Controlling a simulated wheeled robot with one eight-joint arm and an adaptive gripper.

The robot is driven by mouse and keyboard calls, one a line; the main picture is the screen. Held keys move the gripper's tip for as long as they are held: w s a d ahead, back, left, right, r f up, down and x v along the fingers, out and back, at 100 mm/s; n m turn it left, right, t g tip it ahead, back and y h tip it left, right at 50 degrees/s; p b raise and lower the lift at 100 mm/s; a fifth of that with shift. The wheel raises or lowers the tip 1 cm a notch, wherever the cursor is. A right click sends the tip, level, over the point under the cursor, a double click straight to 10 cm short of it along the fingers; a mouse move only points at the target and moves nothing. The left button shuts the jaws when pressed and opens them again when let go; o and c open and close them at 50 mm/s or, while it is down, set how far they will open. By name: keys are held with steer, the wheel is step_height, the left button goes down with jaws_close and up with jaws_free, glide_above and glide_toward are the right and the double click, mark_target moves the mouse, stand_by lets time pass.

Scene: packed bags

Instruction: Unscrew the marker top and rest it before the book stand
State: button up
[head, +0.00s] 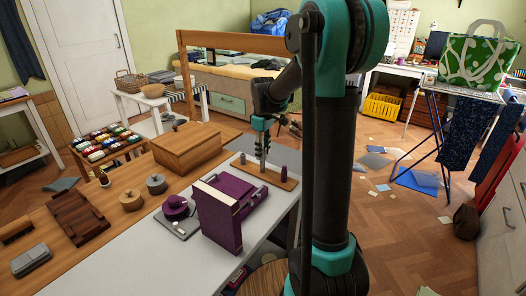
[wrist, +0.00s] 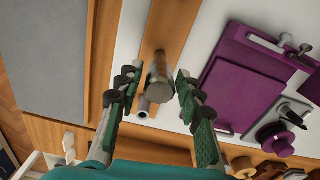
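A grey upright cylinder, which looks like the marker (head: 263,168), stands on a narrow wooden strip (head: 274,179) on the table. In the wrist view the marker's round top (wrist: 159,76) lies between my fingertips, with small gaps at both sides. My gripper (head: 262,146) is above it, pointing down and open; it also shows in the wrist view (wrist: 156,82). The purple piece that looks like the book stand (head: 219,218) stands left of and nearer than the strip. It shows at the right of the wrist view (wrist: 240,92).
Small pegs stand at both ends of the strip: grey (head: 243,158) and purple (head: 284,174). A wooden box (head: 187,148), round lidded pots (head: 157,184) and a purple round item (head: 175,206) lie to the left. The white tabletop (head: 180,262) before the stand is clear.

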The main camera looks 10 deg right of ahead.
steer(key=m, duration=0.6)
steer(key=shift+a+m, duration=0.1)
steer(key=shift+m, duration=2.7)
steer(key=shift+c, duration=0.2)
jaws_close()
steer(key=shift+n, duration=1.8)
steer(key=shift+n, duration=1.7)
